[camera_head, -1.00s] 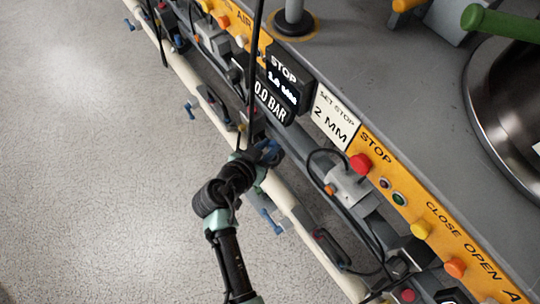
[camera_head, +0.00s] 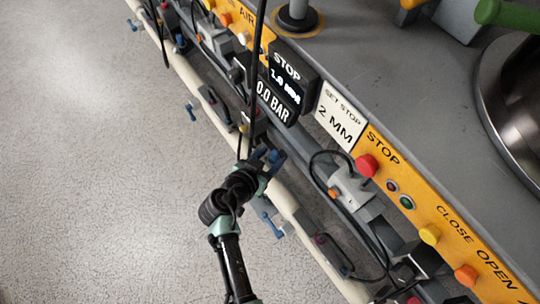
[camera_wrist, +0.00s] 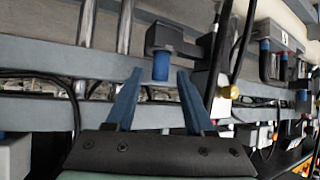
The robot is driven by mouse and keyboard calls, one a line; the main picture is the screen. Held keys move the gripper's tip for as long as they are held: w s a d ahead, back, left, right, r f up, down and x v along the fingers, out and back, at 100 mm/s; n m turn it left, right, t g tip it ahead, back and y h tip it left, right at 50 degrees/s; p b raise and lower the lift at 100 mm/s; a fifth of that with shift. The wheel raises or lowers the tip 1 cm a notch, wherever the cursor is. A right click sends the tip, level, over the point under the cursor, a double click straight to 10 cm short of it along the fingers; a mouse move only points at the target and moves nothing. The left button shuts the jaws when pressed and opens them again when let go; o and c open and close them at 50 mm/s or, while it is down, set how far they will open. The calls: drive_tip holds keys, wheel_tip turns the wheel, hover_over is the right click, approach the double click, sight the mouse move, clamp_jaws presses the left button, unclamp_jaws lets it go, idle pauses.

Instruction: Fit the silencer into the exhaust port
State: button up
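My gripper (camera_head: 275,160) is at the machine's front rail in the head view, and its blue fingers look spread. In the wrist view my gripper (camera_wrist: 160,88) is open, with nothing held between the fingers. A short blue cylinder (camera_wrist: 161,66) hangs under a dark block (camera_wrist: 164,36), just beyond and between the fingertips. I cannot tell for sure whether this cylinder is the silencer. A small yellow fitting (camera_wrist: 231,92) sits to the right of the fingers. I cannot make out the exhaust port.
Black hoses (camera_wrist: 240,45) run close to the right of the fingers. Grey rails (camera_wrist: 50,55) cross behind them. In the head view a pressure display (camera_head: 285,85) and a yellow button panel (camera_head: 440,225) line the machine edge. The floor (camera_head: 90,170) at left is clear.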

drive_tip(key=shift+s+a+r+p, duration=0.1)
drive_tip(key=shift+s+r+p, duration=0.1)
drive_tip(key=shift+r+p, duration=0.15)
drive_tip(key=p+v, duration=0.2)
drive_tip(key=v, duration=0.9)
drive_tip(key=shift+s, duration=0.2)
drive_tip(key=shift+r, duration=0.1)
drive_tip(key=w+a+r+t+y, duration=0.3)
drive_tip(key=w+r, duration=0.8)
drive_tip(key=r, duration=0.3)
drive_tip(key=w+d+r+n+t+y, duration=0.1)
drive_tip(key=w+r+t, duration=0.15)
drive_tip(key=r, duration=0.95)
drive_tip(key=w+d+r+n+t+y, duration=0.1)
drive_tip(key=w+r+t, duration=0.15)
drive_tip(key=r, duration=0.95)
drive_tip(key=s+d+r+n+t, duration=0.1)
drive_tip(key=s+d+r+t, duration=0.1)
drive_tip(key=r, duration=0.7)
drive_tip(key=s+d+r+n+t, duration=0.1)
drive_tip(key=s+d+r+t, duration=0.1)
drive_tip(key=s+r+t, duration=0.2)
drive_tip(key=s+d+r+n+t+y, duration=0.1)
drive_tip(key=s+r+t, duration=0.3)
drive_tip(key=s+r, duration=0.4)
wheel_tip(320, 180, up, 7)
drive_tip(key=shift+s+d+r+n, duration=0.15)
drive_tip(key=shift+d+r+n, duration=0.05)
drive_tip(key=shift+d+n, duration=0.4)
